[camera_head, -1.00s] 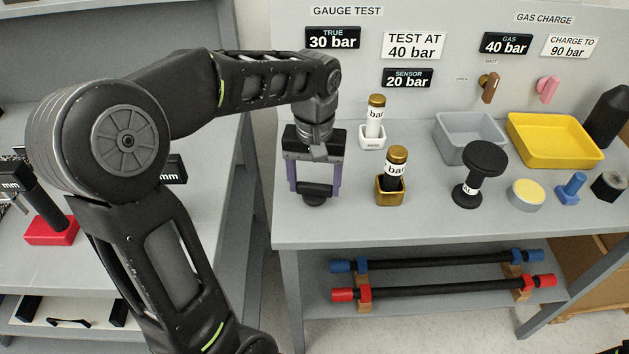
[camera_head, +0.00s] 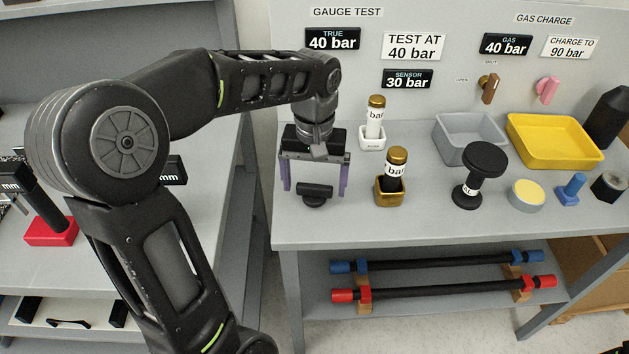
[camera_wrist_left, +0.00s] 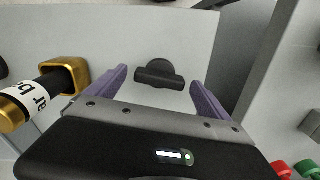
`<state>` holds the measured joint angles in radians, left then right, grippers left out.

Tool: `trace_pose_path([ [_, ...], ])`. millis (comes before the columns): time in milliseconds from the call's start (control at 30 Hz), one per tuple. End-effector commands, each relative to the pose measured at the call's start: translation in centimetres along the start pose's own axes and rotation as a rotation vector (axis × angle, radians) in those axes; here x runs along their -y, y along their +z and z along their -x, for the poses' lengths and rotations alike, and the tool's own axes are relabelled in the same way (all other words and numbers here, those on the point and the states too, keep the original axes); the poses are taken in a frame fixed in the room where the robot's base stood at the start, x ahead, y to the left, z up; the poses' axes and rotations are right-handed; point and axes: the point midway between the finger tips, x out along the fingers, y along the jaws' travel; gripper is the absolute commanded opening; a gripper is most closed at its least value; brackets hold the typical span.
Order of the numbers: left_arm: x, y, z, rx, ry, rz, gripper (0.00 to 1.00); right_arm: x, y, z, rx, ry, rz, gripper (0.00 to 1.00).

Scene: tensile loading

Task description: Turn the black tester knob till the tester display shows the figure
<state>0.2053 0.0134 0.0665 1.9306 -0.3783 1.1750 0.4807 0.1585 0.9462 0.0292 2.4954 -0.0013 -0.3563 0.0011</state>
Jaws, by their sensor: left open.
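The black tester knob (camera_head: 314,194) is a round base with a bar grip on the bench top near its left front corner. It also shows in the left wrist view (camera_wrist_left: 160,74), between and beyond the fingers. My left gripper (camera_head: 315,190) points down over the knob with its purple fingers spread, one on each side and apart from the bar. In the left wrist view the left gripper (camera_wrist_left: 158,84) is open and empty. On the wall, the TRUE display (camera_head: 332,39) reads 40 bar, and the SENSOR display (camera_head: 407,78) reads 30 bar. The sign (camera_head: 413,45) says TEST AT 40 bar. My right gripper is not seen.
A gold-and-black gauge (camera_head: 396,170) in a gold holder stands close right of the gripper. A white gauge (camera_head: 374,120) stands behind it. Further right are a black knobbed post (camera_head: 480,172), a grey tray (camera_head: 455,150) and a yellow tray (camera_head: 590,155).

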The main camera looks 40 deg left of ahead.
Motion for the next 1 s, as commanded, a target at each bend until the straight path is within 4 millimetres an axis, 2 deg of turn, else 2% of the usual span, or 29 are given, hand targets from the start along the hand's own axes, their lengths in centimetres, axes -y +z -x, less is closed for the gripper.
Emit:
trace_pose_path([
  [500, -0.1, -0.1, 7.0, -0.002, 0.001, -0.001, 0.91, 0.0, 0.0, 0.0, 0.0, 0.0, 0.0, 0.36],
  [633, 0.0, 0.0, 7.6, -0.002, 0.001, -0.001, 0.91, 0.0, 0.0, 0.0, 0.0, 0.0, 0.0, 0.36],
  [1000, 0.0, 0.0, 7.6, -0.001, 0.001, 0.0, 0.91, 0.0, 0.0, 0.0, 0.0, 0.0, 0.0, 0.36],
])
